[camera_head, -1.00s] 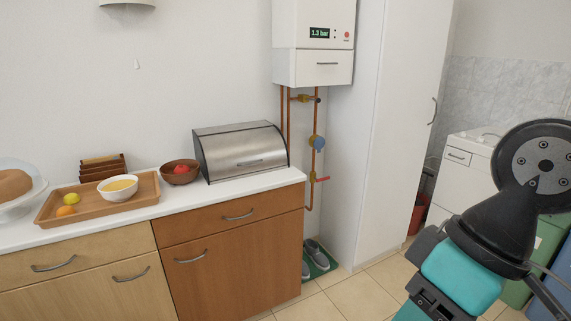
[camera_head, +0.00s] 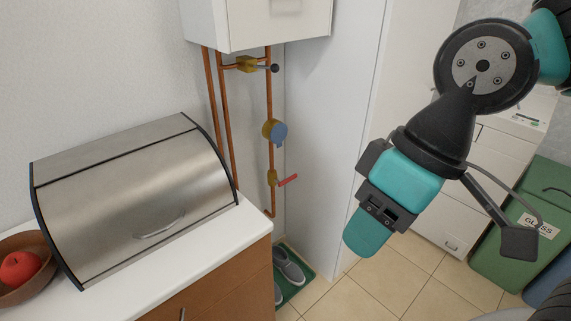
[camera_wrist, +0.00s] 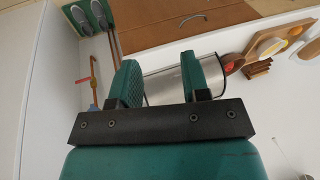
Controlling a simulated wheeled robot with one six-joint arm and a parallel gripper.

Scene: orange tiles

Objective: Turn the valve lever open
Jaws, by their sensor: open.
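A red valve lever (camera_head: 288,181) sticks out to the right, sloping slightly upward, from a brass valve (camera_head: 272,178) low on a vertical copper pipe. A second brass valve (camera_head: 247,64) with a black-ended handle (camera_head: 270,68) is higher up, under the white wall unit. A blue-faced round fitting (camera_head: 276,131) is between them. My gripper (camera_head: 368,234) is in front of the white cabinet side, to the right of the red lever and apart from it. In the wrist view, my gripper (camera_wrist: 162,78) shows two teal fingers apart, with nothing held between them.
A steel bread box (camera_head: 135,195) stands on the white counter (camera_head: 215,245) left of the pipes. A bowl (camera_head: 22,270) with a red fruit is at far left. Shoes on a green mat (camera_head: 297,290) lie below the pipes. A tall white cabinet (camera_head: 335,120) borders the pipes on the right.

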